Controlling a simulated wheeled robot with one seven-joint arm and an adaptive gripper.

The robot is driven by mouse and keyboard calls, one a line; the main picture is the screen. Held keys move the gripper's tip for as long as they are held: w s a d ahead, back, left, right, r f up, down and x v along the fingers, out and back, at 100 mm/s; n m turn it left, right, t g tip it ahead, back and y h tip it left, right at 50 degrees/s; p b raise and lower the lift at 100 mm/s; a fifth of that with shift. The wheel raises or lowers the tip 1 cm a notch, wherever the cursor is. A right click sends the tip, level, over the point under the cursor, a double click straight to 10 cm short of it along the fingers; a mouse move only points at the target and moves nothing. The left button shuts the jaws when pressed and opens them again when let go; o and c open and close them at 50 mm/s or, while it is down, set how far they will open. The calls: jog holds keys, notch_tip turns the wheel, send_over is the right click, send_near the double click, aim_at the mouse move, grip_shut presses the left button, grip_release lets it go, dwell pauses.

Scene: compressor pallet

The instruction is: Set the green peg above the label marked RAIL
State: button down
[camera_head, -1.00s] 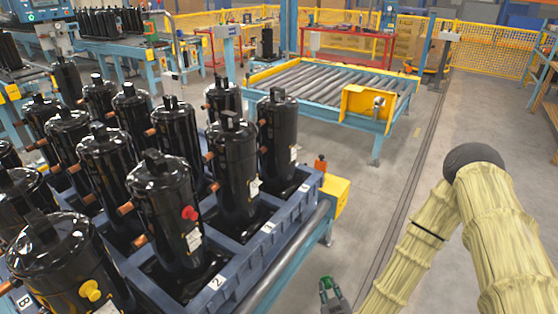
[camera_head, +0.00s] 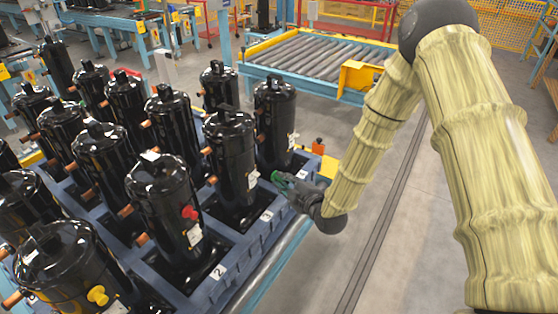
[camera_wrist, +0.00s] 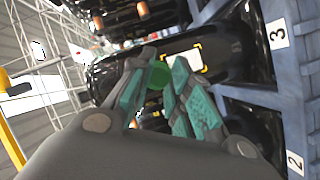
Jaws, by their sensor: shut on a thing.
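My gripper (camera_head: 283,181) is at the right edge of the pallet, in front of the black compressors of rows 2 and 3. In the wrist view, its teal fingers (camera_wrist: 166,88) are shut on the green peg (camera_wrist: 157,76), whose round end shows between them. Beyond the peg, a black compressor (camera_wrist: 228,52) carries a white label (camera_wrist: 184,62) with yellow corner marks. The peg looks apart from the compressor, but the gap is hard to judge. The label's writing is too small to read, so I cannot tell which label is RAIL.
A red peg (camera_head: 190,212) and a yellow peg (camera_head: 98,295) sit on two nearer compressors. Several compressors stand close together in the blue pallet (camera_head: 203,290). A roller conveyor (camera_head: 310,58) stands behind. The floor (camera_head: 400,240) at right is clear.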

jog(key=r, duration=0.1)
jog(key=w+a+r+n+y, duration=0.1)
jog(key=w+r+n, duration=0.1)
jog(key=r, duration=0.1)
jog(key=shift+w+a+r+p, duration=0.1)
jog(key=shift+w+a+p, duration=0.1)
jog(key=shift+a+p, duration=0.15)
jog(key=shift+d+b, duration=0.1)
jog(key=shift+b, duration=0.25)
jog(key=shift+w+a+b, duration=0.4)
jog(key=shift+w+a, duration=0.4)
jog(key=shift+a, duration=0.35)
jog(key=shift+w+a+b, duration=0.4)
jog(key=shift+w+a, duration=0.35)
jog(key=shift+a, duration=0.35)
jog(key=shift+b, duration=0.85)
jog(key=shift+w+a, duration=0.4)
jog(key=shift+a, duration=0.2)
dwell(1.3)
jog(key=c, duration=1.3)
grip_release()
jog(key=shift+o, duration=0.2)
